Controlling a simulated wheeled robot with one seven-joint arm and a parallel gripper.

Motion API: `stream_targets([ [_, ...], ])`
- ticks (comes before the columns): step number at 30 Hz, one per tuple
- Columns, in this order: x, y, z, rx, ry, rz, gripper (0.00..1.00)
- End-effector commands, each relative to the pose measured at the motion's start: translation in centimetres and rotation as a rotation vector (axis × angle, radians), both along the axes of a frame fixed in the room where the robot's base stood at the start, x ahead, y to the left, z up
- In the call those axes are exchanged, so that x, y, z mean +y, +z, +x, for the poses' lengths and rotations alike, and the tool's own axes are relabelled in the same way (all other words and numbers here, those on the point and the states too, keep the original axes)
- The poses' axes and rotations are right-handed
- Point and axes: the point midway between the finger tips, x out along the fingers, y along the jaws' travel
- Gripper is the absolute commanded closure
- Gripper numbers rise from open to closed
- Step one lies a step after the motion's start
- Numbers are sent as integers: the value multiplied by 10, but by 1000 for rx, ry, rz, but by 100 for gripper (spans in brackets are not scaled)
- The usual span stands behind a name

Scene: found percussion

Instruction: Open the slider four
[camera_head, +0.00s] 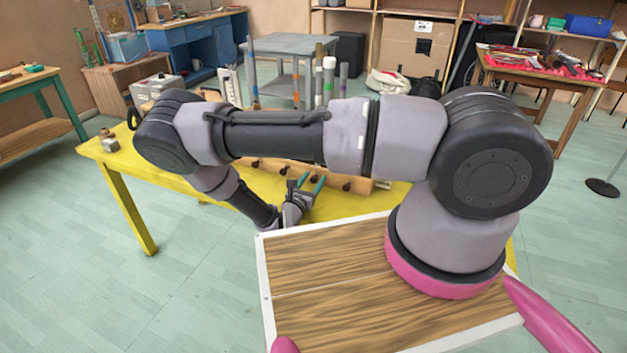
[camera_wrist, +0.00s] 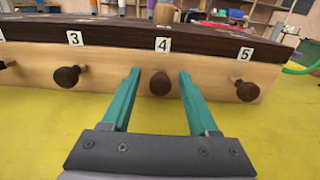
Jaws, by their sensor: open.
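The wooden box (camera_wrist: 119,68) stands on the yellow table, with a pale front and a dark top edge. Its labels 3, 4 and 5 show in the wrist view. The slider four knob (camera_wrist: 160,83) is a dark round knob under label 4. My gripper (camera_wrist: 159,75) is open, its two teal fingers pointing at the box, one on each side of this knob. I cannot tell whether the fingers touch the front. In the head view my gripper (camera_head: 312,184) is at the box front (camera_head: 327,181), with my arm hiding much of the box.
Knob three (camera_wrist: 67,76) is left of my fingers and knob five (camera_wrist: 247,91) is right of them. The yellow table (camera_head: 190,174) has clear room in front of the box. Upright tubes (camera_head: 328,80) stand behind my arm. A grey metal piece (camera_head: 110,142) lies at the table's left end.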

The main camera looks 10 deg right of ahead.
Motion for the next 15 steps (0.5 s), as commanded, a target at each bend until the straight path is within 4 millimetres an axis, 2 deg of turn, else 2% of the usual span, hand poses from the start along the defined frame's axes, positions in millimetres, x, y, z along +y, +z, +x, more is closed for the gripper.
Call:
stream_targets([
  [9,-2,0,3,0,0,0,40],
  [10,-2,0,3,-1,0,1,44],
  [14,-2,0,3,-1,0,1,93],
  [15,-2,0,3,-1,0,1,100],
])
